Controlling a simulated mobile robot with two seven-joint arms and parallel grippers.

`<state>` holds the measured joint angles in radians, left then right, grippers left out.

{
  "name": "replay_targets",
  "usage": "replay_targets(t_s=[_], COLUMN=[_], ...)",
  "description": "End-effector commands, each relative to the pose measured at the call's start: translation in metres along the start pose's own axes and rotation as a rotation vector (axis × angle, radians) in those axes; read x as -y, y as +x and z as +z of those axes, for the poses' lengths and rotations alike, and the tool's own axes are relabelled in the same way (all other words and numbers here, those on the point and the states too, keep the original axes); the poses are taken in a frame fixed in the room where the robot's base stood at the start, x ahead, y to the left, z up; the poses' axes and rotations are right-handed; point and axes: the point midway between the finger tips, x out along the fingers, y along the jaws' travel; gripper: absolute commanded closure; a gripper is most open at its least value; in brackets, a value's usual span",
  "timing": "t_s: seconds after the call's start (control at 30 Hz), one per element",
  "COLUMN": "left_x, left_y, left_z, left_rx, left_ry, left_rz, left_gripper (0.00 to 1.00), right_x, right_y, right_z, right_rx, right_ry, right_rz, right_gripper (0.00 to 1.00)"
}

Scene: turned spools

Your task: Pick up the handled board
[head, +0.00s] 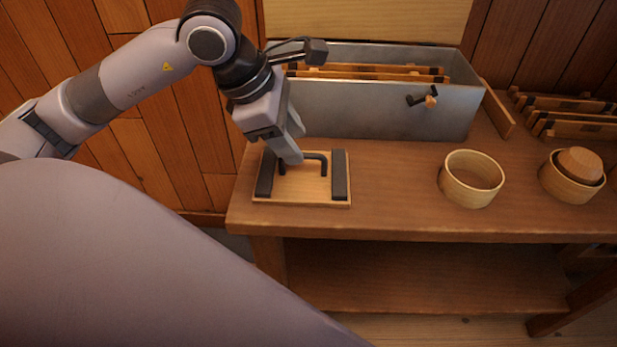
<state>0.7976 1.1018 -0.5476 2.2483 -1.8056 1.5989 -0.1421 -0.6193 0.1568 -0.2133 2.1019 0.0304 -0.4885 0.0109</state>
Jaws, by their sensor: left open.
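The handled board (312,191) lies flat on the left end of the wooden bench, near its front edge. It is light wood with a dark strip along its left and right sides and a dark bar handle across the middle. My left gripper (290,160) reaches down over the board's handle, with its fingers pointing down. It is open. Its fingers hide part of the handle, and I cannot tell whether they touch it. My right gripper is not in view.
A grey metal bin (375,110) with wooden slats inside stands behind the board. An empty round wooden ring or bowl (470,192) and another bowl (568,190) holding a smaller one sit to the right. Bench top (395,185) between board and bowls is clear.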

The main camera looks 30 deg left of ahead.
Motion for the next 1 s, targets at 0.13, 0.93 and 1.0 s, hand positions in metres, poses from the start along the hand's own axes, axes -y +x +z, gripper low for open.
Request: replay_targets(t_s=[0.13, 0.93, 1.0], left_x=[-0.001, -0.006, -0.006], left_y=[0.019, 0.06, 0.06], left_z=[-0.002, -0.005, -0.005], left_rx=[0.001, 0.003, 0.003], left_ry=[-0.002, 0.001, 0.001], left_rz=[-0.007, -0.005, -0.005], left_gripper=[0.58, 1.0, 1.0], right_x=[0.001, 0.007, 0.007], right_y=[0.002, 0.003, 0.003], right_z=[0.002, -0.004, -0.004], right_rx=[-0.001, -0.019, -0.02], right_ry=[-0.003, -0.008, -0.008], right_rz=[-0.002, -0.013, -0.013], right_gripper=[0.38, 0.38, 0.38])
